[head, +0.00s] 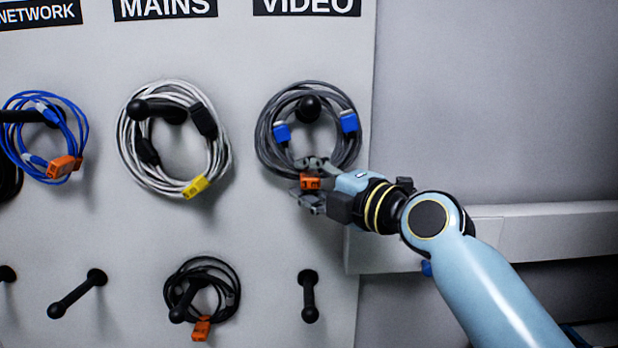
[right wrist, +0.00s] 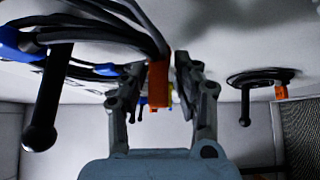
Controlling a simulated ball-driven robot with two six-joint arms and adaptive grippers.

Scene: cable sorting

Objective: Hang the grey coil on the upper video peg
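The grey coil (head: 265,140) with blue plugs is at the upper video peg (head: 308,108), under the VIDEO sign. The peg's ball end shows inside the ring, near its top. In the right wrist view the peg (right wrist: 46,105) sticks out past the grey strands (right wrist: 130,25). My right gripper (head: 310,182) is at the bottom of the coil. Its fingers (right wrist: 160,85) stand on either side of the coil's orange tag (right wrist: 158,88), with gaps visible, so it looks open. My left gripper is out of view.
A white coil (head: 125,140) with a yellow tag hangs to the left, and a blue coil (head: 82,130) beyond it. A small black coil (head: 236,290) hangs below. The lower video peg (head: 309,295) is bare. A pale ledge (head: 500,225) lies right of the board.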

